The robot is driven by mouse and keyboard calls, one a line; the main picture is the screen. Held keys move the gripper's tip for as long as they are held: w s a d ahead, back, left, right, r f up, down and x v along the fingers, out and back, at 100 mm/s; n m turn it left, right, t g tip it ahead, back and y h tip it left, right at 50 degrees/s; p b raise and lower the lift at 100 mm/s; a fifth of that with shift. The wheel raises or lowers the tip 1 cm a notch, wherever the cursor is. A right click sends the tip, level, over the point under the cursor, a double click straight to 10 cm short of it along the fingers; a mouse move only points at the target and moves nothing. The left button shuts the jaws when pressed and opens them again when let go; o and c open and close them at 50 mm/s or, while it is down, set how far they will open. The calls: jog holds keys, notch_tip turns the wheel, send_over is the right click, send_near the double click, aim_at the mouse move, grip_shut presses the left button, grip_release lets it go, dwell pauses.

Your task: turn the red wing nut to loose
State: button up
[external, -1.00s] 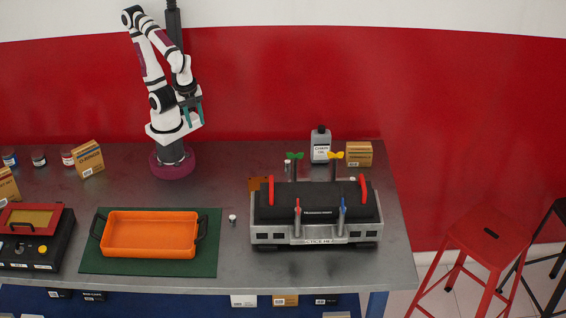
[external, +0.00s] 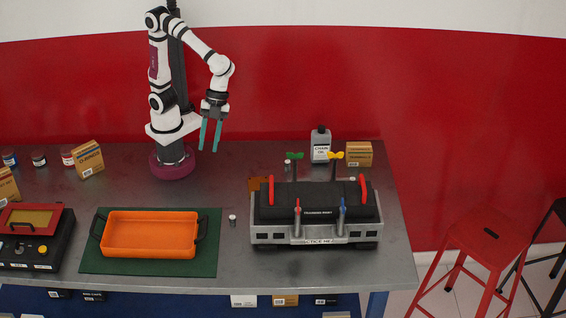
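The engine trainer (external: 315,232) is a black and silver block on the right part of the bench. A small red-topped part (external: 297,206) stands on a silver post at its front, beside a blue-topped part (external: 343,206). It is too small to tell whether the red part is a wing nut or how it is turned. Wing-shaped tops in green (external: 294,156) and yellow (external: 335,155) stand on posts at the back. My gripper (external: 210,146) points down, open and empty, above the back of the bench, left of the trainer and apart from it.
Two red handles (external: 271,189) rise from the trainer's ends. A grey bottle (external: 320,147) and a cardboard box (external: 358,154) stand behind it. An orange tray (external: 150,251) lies on a green mat (external: 205,268) at left. A small white-topped item (external: 232,221) stands between mat and trainer.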

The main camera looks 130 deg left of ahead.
jog(key=w+t+h, duration=0.2)
jog(key=w+h, duration=0.1)
jog(key=w, duration=0.9)
jog(key=m+t+h, duration=0.1)
jog(key=t+h, duration=0.1)
jog(key=t, duration=0.4)
send_over(297, 216)
jog(key=s+a, duration=0.4)
jog(key=f, duration=0.2)
jog(key=w+d+f, duration=0.1)
jog(key=f, duration=0.1)
jog(key=w+d+f, duration=0.1)
jog(key=f, duration=0.1)
jog(key=shift+w+f, duration=0.1)
jog(key=shift+f, duration=0.25)
grip_shut()
jog(key=shift+t, duration=0.3)
